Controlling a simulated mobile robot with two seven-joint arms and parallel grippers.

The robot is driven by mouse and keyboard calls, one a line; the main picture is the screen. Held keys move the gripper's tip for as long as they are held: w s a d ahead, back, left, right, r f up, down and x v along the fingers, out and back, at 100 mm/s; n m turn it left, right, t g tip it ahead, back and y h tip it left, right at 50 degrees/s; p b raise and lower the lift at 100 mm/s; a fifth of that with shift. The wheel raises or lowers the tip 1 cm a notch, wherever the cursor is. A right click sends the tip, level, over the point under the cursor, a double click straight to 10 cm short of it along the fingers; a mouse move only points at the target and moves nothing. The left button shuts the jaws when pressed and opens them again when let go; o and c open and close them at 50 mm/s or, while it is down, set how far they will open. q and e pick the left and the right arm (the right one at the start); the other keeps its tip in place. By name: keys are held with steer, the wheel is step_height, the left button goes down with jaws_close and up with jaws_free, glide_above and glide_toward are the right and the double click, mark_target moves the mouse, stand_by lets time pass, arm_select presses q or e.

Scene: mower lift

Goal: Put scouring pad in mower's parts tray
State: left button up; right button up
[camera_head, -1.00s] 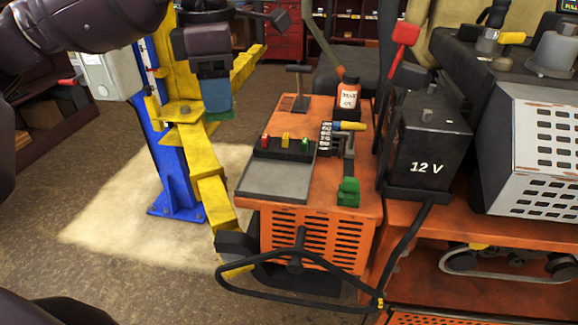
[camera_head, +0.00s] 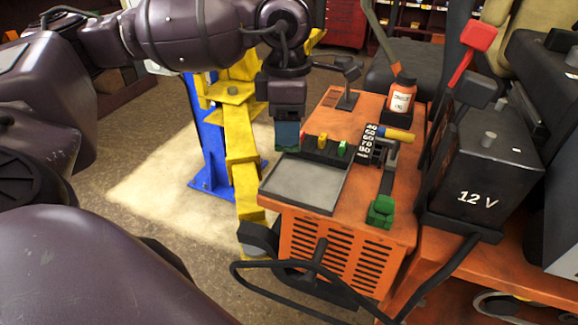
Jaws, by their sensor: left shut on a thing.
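My left gripper (camera_head: 287,128) comes in from the left at the top. It points down, with its tips above the back left edge of the parts tray (camera_head: 305,183). It is shut on the scouring pad (camera_head: 285,146), a small green piece mostly hidden between the fingers. The parts tray is a shallow grey tray with a dark rim at the front left of the orange mower console (camera_head: 345,235). Its floor looks empty. I cannot tell whether the pad touches anything. My right gripper is not in view.
Behind the tray is a black strip with yellow (camera_head: 322,141) and green (camera_head: 342,148) pieces. A yellow lift arm (camera_head: 242,160) runs along the left.

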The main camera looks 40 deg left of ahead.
arm_select(q)
glide_above(288, 184)
step_height(288, 184, down, 7)
steer(key=shift+f, duration=0.1)
step_height(288, 184, down, 3)
steer(key=shift+f, duration=0.1)
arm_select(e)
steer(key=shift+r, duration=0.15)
arm_select(q)
steer(key=shift+f, duration=0.1)
steer(key=o, duration=0.8)
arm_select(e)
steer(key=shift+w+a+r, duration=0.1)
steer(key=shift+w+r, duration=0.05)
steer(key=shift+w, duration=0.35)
